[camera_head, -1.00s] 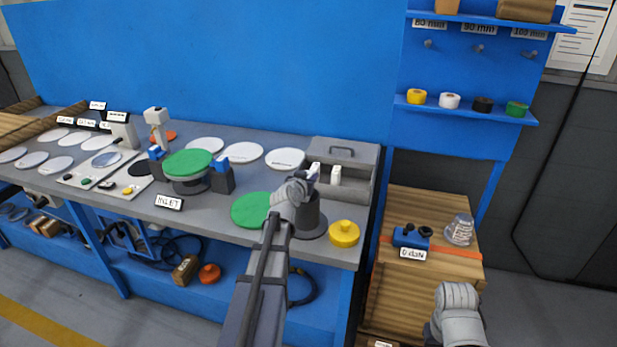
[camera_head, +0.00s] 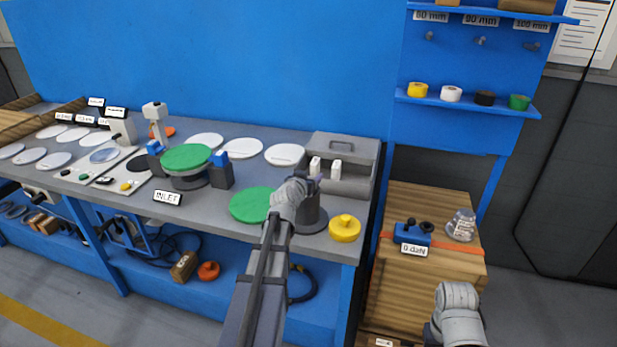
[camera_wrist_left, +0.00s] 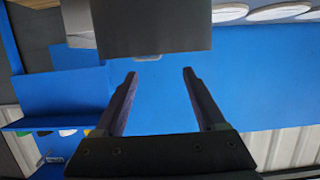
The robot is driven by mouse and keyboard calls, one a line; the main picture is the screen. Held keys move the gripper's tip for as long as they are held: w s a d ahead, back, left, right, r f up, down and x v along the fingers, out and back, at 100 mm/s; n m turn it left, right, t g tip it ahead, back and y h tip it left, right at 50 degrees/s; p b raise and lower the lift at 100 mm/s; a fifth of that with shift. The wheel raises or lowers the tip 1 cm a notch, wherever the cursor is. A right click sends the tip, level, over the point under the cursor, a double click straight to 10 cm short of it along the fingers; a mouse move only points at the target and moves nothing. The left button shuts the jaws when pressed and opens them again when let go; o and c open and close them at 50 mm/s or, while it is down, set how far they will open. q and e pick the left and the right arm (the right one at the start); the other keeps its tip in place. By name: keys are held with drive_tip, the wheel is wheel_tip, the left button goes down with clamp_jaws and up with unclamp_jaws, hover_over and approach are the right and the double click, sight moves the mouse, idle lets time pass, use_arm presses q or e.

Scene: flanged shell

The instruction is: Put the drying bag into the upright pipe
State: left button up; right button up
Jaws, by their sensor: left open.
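The upright pipe (camera_head: 311,214) is a dark grey cylinder on a round base near the bench's front right. My left gripper (camera_head: 317,184) is at the pipe's top in the head view. In the left wrist view, my left gripper (camera_wrist_left: 158,85) is open with nothing between its fingers. The pipe (camera_wrist_left: 155,30) appears upside down there, beyond the fingertips. A small pale piece (camera_wrist_left: 148,57) shows at its rim; I cannot tell whether it is inside or behind. Two small white bags (camera_head: 315,166) (camera_head: 336,170) stand by the grey box behind the pipe. My right gripper is out of view.
A yellow lidded part (camera_head: 345,228) stands right of the pipe, and a green disc (camera_head: 252,204) lies left. The grey box (camera_head: 343,153) with a handle is behind. A wooden crate (camera_head: 400,290) stands to the right, carrying a blue device (camera_head: 412,234).

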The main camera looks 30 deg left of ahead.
use_arm(q)
drive_tip(key=p+v, duration=0.2)
drive_tip(key=v, duration=0.6)
drive_tip(key=shift+w+d+f, duration=0.1)
drive_tip(key=shift+w+d, duration=0.05)
idle(0.6)
drive_tip(key=s+d+f+m+g+h+p, duration=0.1)
drive_tip(key=s+d+f+m+g+h, duration=0.15)
drive_tip(key=d, duration=0.65)
drive_tip(key=s+d+f+m+g+h+p, duration=0.1)
drive_tip(key=d+f+g, duration=0.15)
drive_tip(key=d, duration=0.55)
drive_tip(key=s+d+f+m+g+h+p, duration=0.1)
drive_tip(key=s+d+f+m+g+h, duration=0.15)
drive_tip(key=d, duration=0.65)
drive_tip(key=s+d+f+g+y+p, duration=0.1)
drive_tip(key=s+d+g+y, duration=0.1)
drive_tip(key=s+d, duration=0.3)
drive_tip(key=s+d+f+g+y+p, duration=0.1)
drive_tip(key=s+d+g, duration=0.3)
drive_tip(key=s, duration=0.7)
drive_tip(key=shift+s+d+f+m+g+y, duration=0.3)
drive_tip(key=shift+s+d+f+g+y, duration=0.15)
drive_tip(key=shift+g+y, duration=0.15)
